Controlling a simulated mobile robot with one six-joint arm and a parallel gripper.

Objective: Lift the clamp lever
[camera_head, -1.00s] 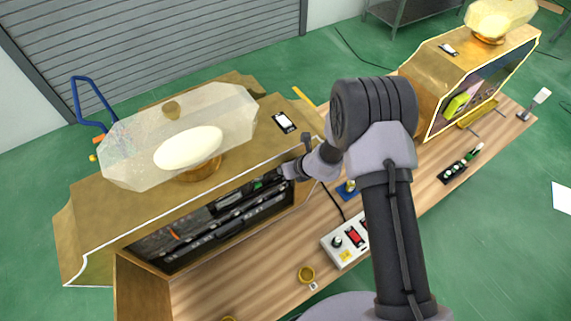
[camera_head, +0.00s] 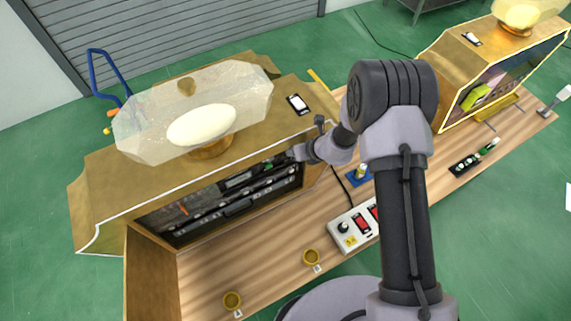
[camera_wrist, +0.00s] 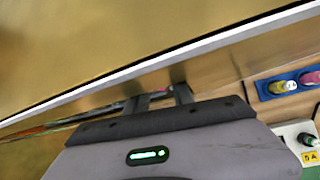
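My gripper (camera_wrist: 161,98) reaches into the right end of the front opening of the gold perfume cabinet (camera_head: 130,180). In the wrist view its two dark fingers stand apart, with no held object visible between them; their tips are partly hidden by the cabinet's white-edged top. In the head view the gripper (camera_head: 291,155) is small and partly hidden in the opening's shadow. Inside is a dark mechanism (camera_head: 225,202) with rails and a small green part. I cannot make out the clamp lever clearly; it may be hidden by the cabinet edge or my gripper.
A control box (camera_head: 352,228) with red switches and a blue holder (camera_head: 360,177) with small bottles stand right of the cabinet on the wooden table (camera_head: 290,285). Gold cups (camera_head: 311,257) sit in front. A second gold cabinet (camera_head: 452,62) stands at the back right.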

